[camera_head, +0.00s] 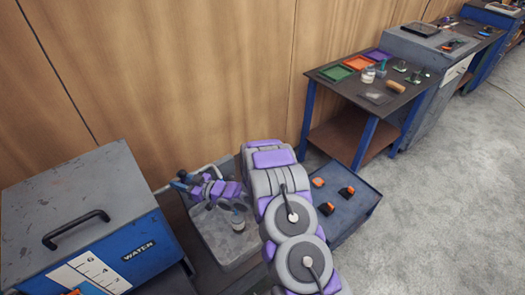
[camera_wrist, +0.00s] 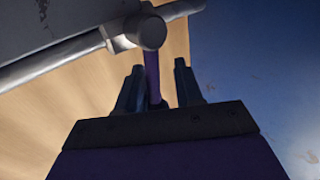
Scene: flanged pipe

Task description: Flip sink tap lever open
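The grey sink (camera_head: 222,243) stands against the wooden wall in the head view. My gripper (camera_head: 180,182) reaches over its back left corner, and my arm hides part of the sink. In the wrist view the tap (camera_wrist: 150,33) is a grey round body on a metal pipe. A narrow purple lever (camera_wrist: 153,77) runs from it down between the two dark fingers of my gripper (camera_wrist: 159,88). The fingers are apart, with a gap between the lever and the right finger. I cannot tell whether the left finger touches the lever. The tap is not clear in the head view.
A blue and grey box (camera_head: 80,225) marked WATER, with a black handle, stands left of the sink. A small jar (camera_head: 238,217) is in the sink. A low blue table (camera_head: 350,205) with orange and black pieces is to the right. A workbench (camera_head: 335,85) with trays stands beyond.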

